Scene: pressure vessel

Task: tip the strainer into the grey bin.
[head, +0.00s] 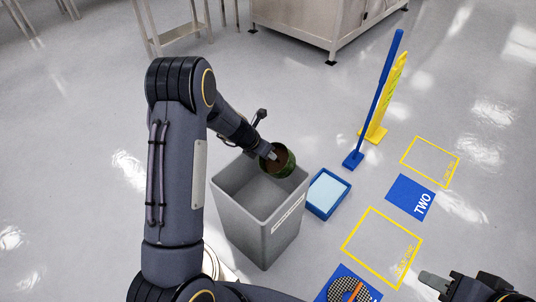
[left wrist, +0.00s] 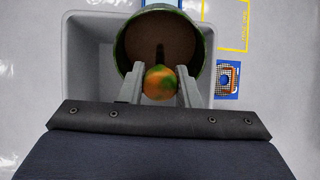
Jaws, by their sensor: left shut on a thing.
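The strainer (head: 284,163), a round green-walled vessel with a brown inside, is over the mouth of the grey bin (head: 250,225), tilted with its opening showing. In the left wrist view the strainer (left wrist: 135,40) fills the top middle, above the bin (left wrist: 85,65). My left gripper (head: 271,156) is shut on the strainer; in the left wrist view its fingers (left wrist: 160,75) close on an orange and green knob at the end of a dark bar. What lies deep in the bin is hidden. My right gripper (head: 436,284) is partly in view at the bottom right, its opening unclear.
A blue tray (head: 313,206) stands right of the bin. A blue pad with a round mesh piece (head: 347,289) lies nearer. A blue pole (head: 379,95) and yellow sign (head: 386,100) stand behind. Floor markings (head: 411,195) lie to the right; a steel cabinet (head: 300,22) is at the back.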

